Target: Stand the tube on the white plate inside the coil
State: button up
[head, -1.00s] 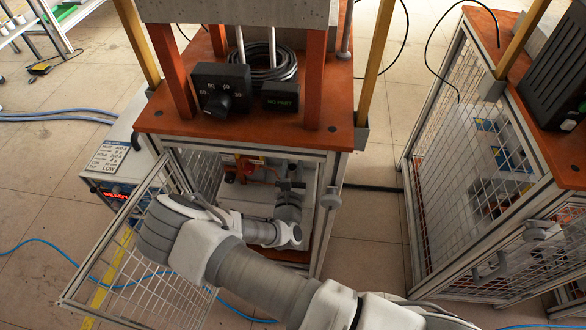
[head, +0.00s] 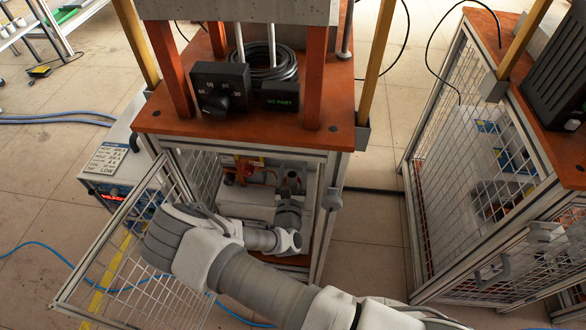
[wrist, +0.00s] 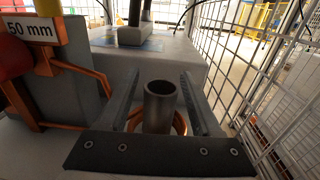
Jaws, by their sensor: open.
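The tube (wrist: 160,106) is a dark grey hollow cylinder. In the wrist view it stands upright, with the copper coil (wrist: 181,123) showing around its lower part. My gripper (wrist: 158,77) is open, with one finger on each side of the tube and a visible gap on both sides. In the head view the tube (head: 292,179) shows as a small dark cylinder inside the cabinet, just beyond my gripper (head: 290,198). The tube's foot and the white plate are hidden, so I cannot tell how the foot rests.
A grey box (wrist: 150,57) stands behind the tube. Copper pipes and a "50 mm" label (wrist: 30,30) are at left. A mesh wall (wrist: 235,65) is close at right. The mesh door (head: 125,255) stands open beside my arm. The display (head: 283,101) reads "NO PART".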

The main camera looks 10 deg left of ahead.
jog(key=shift+r, duration=0.25)
jog(key=s+d+p, duration=0.1)
jog(key=s+p, duration=0.2)
jog(key=s, duration=0.9)
jog(key=shift+d, duration=0.2)
jog(key=shift+r, duration=0.1)
